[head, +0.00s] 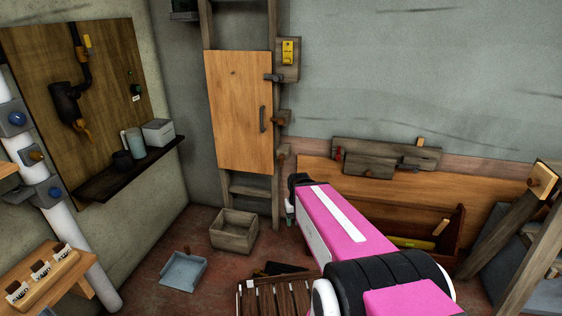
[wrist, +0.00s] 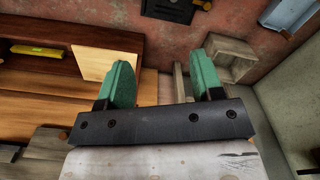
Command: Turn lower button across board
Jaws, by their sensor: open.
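The board (head: 238,115) is an upright light-wood panel with a dark handle, set against a grey timber frame on the back wall. A dark turn button (head: 274,77) sits at its upper right edge and reaches over it. A brown button (head: 283,117) on a small block is lower on the right, and another small brown piece (head: 284,150) is below that. I cannot tell how these two are turned. My gripper (head: 290,205) is below and right of the board, apart from it. In the wrist view my gripper (wrist: 160,70) has its green fingers spread, with nothing held.
A yellow switch (head: 288,52) is mounted above right of the board. A wooden crate (head: 234,231) and a grey tray (head: 184,271) lie on the floor. A low wooden bench panel (head: 350,190) runs right of the frame. A slatted crate (head: 280,297) is at the front.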

